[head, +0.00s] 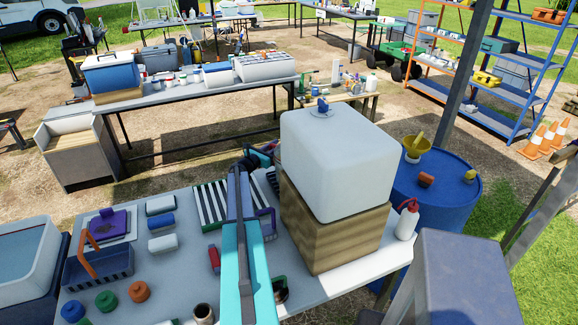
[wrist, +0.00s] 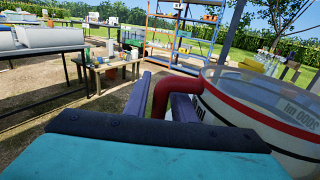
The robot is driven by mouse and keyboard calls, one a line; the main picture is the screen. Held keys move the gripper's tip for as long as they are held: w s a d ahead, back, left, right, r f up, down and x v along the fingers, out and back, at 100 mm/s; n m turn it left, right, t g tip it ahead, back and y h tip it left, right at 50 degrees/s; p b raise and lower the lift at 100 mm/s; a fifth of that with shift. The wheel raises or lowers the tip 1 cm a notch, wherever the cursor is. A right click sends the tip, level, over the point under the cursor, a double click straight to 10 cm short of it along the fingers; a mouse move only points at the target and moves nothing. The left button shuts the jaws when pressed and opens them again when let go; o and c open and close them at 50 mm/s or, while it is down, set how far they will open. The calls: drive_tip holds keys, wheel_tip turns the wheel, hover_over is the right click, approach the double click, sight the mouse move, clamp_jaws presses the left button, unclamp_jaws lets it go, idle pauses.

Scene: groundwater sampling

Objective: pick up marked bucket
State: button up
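The marked bucket (wrist: 262,105) fills the right of the wrist view. It is pale and see-through, with a red band, dark volume marks and a red side handle (wrist: 165,92). It looks tilted in that view, and its lower part is cut off. In the head view my gripper (head: 264,156) is beyond the near table, partly behind a white tank. I cannot make out the bucket there.
The white tank (head: 335,150) on a wooden block (head: 330,228) stands right beside my arm. A blue drum (head: 445,200) with a yellow funnel (head: 415,147) is to the right. Another loaded table (head: 190,95) stands beyond, with bare ground between.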

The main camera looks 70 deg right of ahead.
drive_tip(key=shift+c, duration=0.2)
idle(0.3)
clamp_jaws()
idle(1.3)
